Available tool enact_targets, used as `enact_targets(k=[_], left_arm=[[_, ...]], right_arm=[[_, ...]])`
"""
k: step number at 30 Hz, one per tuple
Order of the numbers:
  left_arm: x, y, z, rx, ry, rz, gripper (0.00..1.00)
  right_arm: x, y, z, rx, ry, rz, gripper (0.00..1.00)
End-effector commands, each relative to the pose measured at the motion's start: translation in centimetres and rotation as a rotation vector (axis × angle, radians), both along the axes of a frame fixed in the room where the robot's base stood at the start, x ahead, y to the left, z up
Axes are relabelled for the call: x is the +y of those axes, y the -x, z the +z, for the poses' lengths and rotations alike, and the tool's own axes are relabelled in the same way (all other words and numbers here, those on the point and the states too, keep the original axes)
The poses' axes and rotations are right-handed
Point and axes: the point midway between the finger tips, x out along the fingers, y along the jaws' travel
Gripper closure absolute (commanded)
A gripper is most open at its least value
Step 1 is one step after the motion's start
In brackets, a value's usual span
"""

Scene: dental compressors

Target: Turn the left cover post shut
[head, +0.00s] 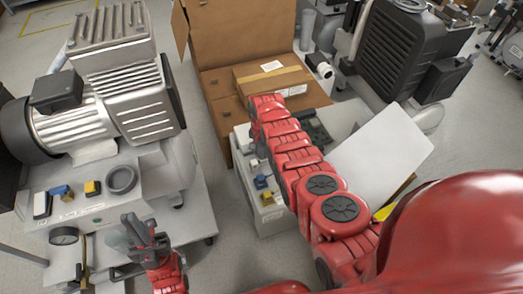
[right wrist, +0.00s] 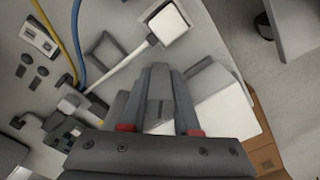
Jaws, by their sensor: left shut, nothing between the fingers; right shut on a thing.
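My right gripper (right wrist: 160,95) is shut on a small grey part, mostly hidden between its fingers in the right wrist view. I cannot tell for certain that this part is the left cover post. A pale block (right wrist: 215,98) lies just behind and to the right of the fingers. In the head view my red right arm reaches over the middle machine (head: 262,205) and hides that gripper. My left gripper (head: 143,232) is shut and empty, in front of the left compressor (head: 110,95).
A white panel (head: 375,155) lies tilted right of my right arm. An open cardboard box (head: 240,40) stands behind. A dark-finned machine (head: 400,50) is at the back right. Blue and yellow tubes (right wrist: 75,45) and a white rod (right wrist: 120,65) run near the right gripper.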

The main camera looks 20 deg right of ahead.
Motion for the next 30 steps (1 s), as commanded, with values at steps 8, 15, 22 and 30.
enact_targets(k=[8, 15, 22, 30], left_arm=[[0.00, 0.00, 0.24, 0.000, 0.000, 0.000, 1.00], [0.00, -0.01, 0.33, 0.000, 0.000, 0.000, 1.00], [0.00, 0.00, 0.39, 0.000, 0.000, 0.000, 1.00], [0.00, 0.00, 0.43, 0.000, 0.000, 0.000, 1.00]], right_arm=[[-0.03, -0.02, 0.01, 0.000, -0.001, 0.249, 1.00], [-0.04, 0.01, -0.02, 0.001, 0.001, 0.468, 1.00], [-0.02, 0.08, -0.06, 0.003, -0.001, 0.635, 1.00], [0.07, 0.09, -0.07, 0.003, -0.001, 0.755, 1.00]])
